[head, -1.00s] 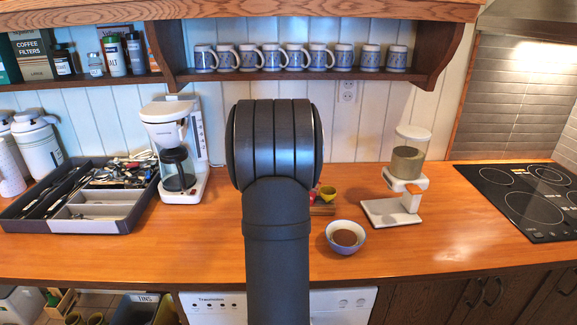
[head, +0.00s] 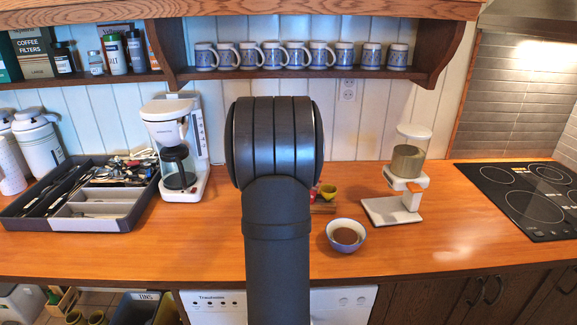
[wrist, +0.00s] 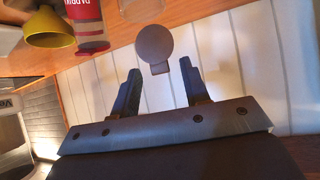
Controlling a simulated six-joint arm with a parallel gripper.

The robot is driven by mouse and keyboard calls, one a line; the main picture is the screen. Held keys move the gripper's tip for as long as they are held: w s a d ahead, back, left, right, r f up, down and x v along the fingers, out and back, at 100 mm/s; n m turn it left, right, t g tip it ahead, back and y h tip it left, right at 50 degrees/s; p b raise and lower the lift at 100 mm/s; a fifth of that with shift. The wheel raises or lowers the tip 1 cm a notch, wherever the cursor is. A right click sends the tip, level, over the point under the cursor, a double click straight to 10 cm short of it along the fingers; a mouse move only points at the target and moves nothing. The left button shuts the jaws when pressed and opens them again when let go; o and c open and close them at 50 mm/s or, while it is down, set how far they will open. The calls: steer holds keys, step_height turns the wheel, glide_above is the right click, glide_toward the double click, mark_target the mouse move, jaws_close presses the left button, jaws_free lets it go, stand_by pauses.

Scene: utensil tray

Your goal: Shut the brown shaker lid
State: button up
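A round brown-grey disc with a small tab, apparently the brown shaker lid (wrist: 154,45), shows in the wrist view just beyond my fingertips. Its tab points toward the gap between them. My gripper (wrist: 159,66) is open, with one finger on each side of the gap and nothing visibly held. A clear, rounded shape (wrist: 140,8), possibly the shaker's body, is cut off by the top edge above the lid. I cannot tell how far open the lid is. In the head view my arm hides the lid and my gripper.
A red labelled container (wrist: 86,18) and a yellow cup (wrist: 48,28) stand beside the lid. In the head view, a bowl (head: 346,235) of brown contents, a white appliance (head: 398,205), a coffee maker (head: 178,150) and a utensil tray (head: 92,224) stand on the counter.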

steer(key=v, duration=1.7)
steer(key=shift+s+r, duration=0.1)
steer(key=shift+r, duration=0.05)
steer(key=shift+c, duration=0.2)
